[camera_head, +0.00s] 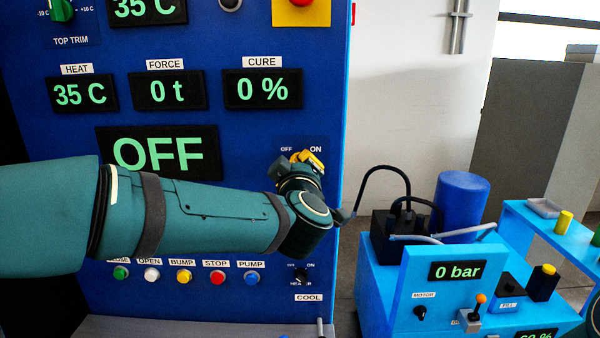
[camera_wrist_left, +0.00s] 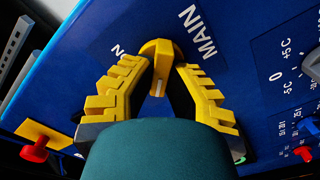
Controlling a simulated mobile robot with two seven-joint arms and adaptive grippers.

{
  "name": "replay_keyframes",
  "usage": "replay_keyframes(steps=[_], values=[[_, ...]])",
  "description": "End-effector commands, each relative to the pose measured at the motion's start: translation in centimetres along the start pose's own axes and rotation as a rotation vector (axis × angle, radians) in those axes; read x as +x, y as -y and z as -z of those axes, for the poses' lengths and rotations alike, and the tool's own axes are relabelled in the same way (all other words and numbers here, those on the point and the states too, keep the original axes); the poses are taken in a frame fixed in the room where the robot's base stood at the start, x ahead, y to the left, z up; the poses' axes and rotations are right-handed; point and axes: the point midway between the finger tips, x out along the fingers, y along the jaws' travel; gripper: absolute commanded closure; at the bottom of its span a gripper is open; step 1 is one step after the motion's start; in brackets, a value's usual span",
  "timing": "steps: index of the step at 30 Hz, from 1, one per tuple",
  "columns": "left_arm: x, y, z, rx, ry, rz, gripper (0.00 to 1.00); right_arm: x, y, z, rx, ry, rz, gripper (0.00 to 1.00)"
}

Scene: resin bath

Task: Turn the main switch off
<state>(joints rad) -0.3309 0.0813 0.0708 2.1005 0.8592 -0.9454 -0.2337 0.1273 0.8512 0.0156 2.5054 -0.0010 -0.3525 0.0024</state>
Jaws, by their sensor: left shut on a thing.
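A large display (camera_head: 160,153) reads OFF. My right gripper is not in view.
A yellow plate with a red button (camera_head: 301,10) is above. A light-blue pump unit (camera_head: 400,290) with a black hose stands right of the panel.

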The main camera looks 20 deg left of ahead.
Motion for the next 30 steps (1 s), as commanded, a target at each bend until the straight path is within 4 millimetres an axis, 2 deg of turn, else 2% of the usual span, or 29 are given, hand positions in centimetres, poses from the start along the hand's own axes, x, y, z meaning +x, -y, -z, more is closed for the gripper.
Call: replay_keyframes(steps=[15,16,18,30], values=[[0.05,-0.11,0.23,-0.022,-0.005,-0.002,1.00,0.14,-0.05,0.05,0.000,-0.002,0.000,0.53],[0.05,-0.11,0.23,-0.022,-0.005,-0.002,0.81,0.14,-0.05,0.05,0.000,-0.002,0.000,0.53],[0.05,-0.10,0.21,-0.022,-0.004,-0.002,0.56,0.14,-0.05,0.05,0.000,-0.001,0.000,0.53],[-0.42,-0.06,0.06,-0.020,-0.001,-0.001,0.55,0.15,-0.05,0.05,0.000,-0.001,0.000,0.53]])
